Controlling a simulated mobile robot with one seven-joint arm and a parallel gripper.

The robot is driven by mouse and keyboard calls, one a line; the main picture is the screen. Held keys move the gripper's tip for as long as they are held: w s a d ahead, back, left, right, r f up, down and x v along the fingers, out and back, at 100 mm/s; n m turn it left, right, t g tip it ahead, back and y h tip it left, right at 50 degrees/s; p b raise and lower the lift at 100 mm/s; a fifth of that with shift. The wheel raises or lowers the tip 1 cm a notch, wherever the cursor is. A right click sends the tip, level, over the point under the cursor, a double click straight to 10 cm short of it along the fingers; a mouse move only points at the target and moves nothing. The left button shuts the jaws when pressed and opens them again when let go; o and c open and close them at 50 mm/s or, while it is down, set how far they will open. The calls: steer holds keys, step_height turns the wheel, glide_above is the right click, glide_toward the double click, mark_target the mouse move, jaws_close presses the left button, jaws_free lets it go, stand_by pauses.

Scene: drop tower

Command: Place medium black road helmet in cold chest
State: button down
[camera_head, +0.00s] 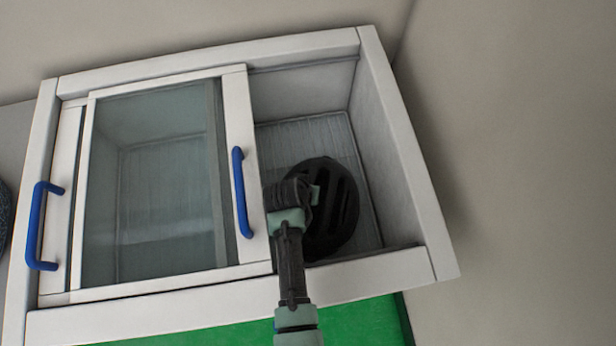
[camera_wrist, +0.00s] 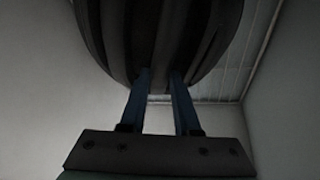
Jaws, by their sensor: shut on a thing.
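The black road helmet (camera_head: 338,215) is inside the open right part of the cold chest (camera_head: 300,290), a white box with a sliding glass lid. My gripper (camera_head: 303,192) reaches in over the front rim and is shut on the helmet. In the wrist view the helmet (camera_wrist: 160,40) fills the top, with the two blue fingers (camera_wrist: 160,85) closed at its lower edge. The chest's ribbed floor shows beyond it. I cannot tell whether the helmet touches the floor.
The glass lid (camera_head: 150,180) covers the left part of the chest. Its blue handle (camera_head: 241,192) stands close to the left of my gripper; another blue handle (camera_head: 38,225) is at the far left. A green surface (camera_head: 365,322) lies in front. A dark round thing shows partly at the left edge.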

steer(key=shift+s+r, duration=0.1)
steer(key=shift+s, duration=0.25)
steer(key=shift+w+f, duration=0.1)
steer(key=shift+f, duration=0.6)
steer(key=c, duration=0.6)
jaws_free()
